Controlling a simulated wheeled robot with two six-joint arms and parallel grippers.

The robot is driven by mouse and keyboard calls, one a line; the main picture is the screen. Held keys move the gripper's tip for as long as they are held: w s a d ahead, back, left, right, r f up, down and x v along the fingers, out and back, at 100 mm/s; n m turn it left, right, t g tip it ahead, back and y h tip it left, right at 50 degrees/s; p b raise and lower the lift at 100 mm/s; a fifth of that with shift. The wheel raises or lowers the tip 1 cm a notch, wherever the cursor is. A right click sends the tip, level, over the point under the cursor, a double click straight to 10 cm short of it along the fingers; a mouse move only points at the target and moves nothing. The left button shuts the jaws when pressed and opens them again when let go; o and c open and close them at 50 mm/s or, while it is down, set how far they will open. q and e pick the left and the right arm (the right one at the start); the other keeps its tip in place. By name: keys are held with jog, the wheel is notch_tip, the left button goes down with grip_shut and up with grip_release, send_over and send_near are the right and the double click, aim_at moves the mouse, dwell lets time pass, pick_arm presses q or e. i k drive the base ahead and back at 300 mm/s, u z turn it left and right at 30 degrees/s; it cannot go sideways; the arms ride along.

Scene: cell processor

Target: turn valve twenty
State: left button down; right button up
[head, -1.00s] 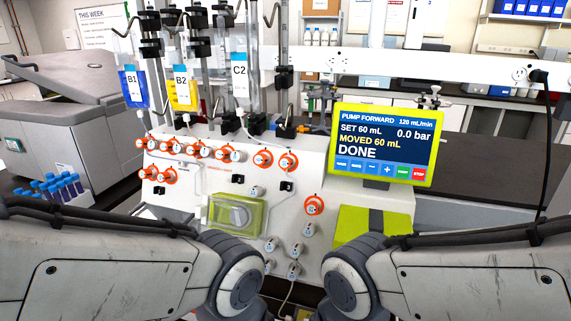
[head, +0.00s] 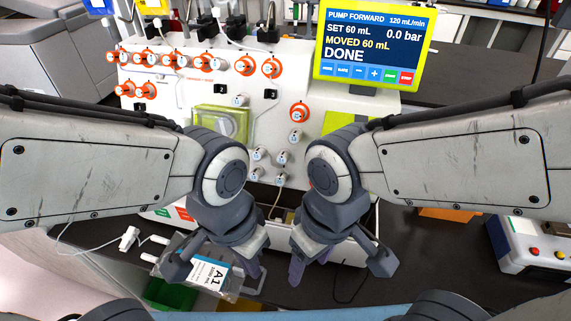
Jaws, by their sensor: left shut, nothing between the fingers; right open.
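The cell processor's white front panel (head: 335,62) carries several valves with orange surrounds, such as the valve at the right of the upper row (head: 271,66) and a lone lower one (head: 299,112). Several plain white-grey knobs (head: 260,153) sit lower down. The numbers are too small to read, so I cannot tell which is valve twenty. My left gripper (head: 252,272) is shut and empty, pointing down in front of the panel's lower edge. My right gripper (head: 297,272) is open and empty beside it. Neither touches a valve.
A screen (head: 372,47) reads DONE, moved 60 mL, 0.0 bar. A bag labelled A1 (head: 208,275) lies below, near my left gripper. A clear-fronted green pump housing (head: 218,122) is on the panel. A device with coloured buttons (head: 535,250) stands at right on the dark bench.

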aim_at(280, 180)
jog(key=z, duration=0.05)
jog(key=k, duration=0.5)
jog(key=z, duration=1.65)
jog(key=k, duration=1.15)
jog(key=u, duration=1.25)
jog(key=i, duration=0.5)
jog(key=z, duration=0.05)
